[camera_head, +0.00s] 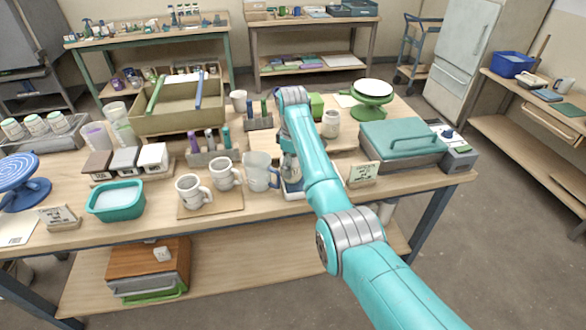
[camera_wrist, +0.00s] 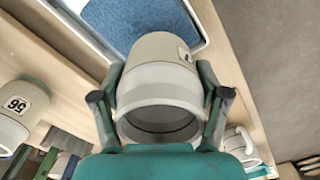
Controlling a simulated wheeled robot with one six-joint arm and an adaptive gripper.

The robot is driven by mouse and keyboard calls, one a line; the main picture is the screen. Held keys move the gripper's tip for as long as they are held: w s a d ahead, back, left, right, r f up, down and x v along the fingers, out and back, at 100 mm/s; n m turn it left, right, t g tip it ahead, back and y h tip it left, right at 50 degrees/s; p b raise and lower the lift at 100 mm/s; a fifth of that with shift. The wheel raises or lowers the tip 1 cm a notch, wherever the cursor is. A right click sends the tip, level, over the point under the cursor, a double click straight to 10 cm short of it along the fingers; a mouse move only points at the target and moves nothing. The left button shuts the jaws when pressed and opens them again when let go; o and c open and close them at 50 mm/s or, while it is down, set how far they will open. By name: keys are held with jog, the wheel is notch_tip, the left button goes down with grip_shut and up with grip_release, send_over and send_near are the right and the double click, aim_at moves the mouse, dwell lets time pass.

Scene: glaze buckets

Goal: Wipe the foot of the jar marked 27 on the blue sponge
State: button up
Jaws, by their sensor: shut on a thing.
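My gripper (camera_wrist: 160,95) is shut on a cream jar (camera_wrist: 160,62), with one finger on each side. The jar's open mouth faces the wrist camera and its foot points away, towards the blue sponge (camera_wrist: 128,20). A small label sits on the jar's right side, turned edge-on; its number cannot be read. The sponge lies in a white-rimmed tray (camera_wrist: 200,22). Whether the foot touches the sponge is hidden. In the head view the arm covers most of the jar and sponge; only the tray's white front edge (camera_head: 293,195) shows under the gripper.
In the head view, a clear jug (camera_head: 258,172) and white mugs (camera_head: 193,191) stand left of the gripper. A small sign (camera_head: 363,174) stands to its right, by a teal-lidded box (camera_head: 402,143).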

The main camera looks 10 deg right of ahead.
jog(key=shift+d+r, duration=0.1)
jog(key=shift+r, duration=2.65)
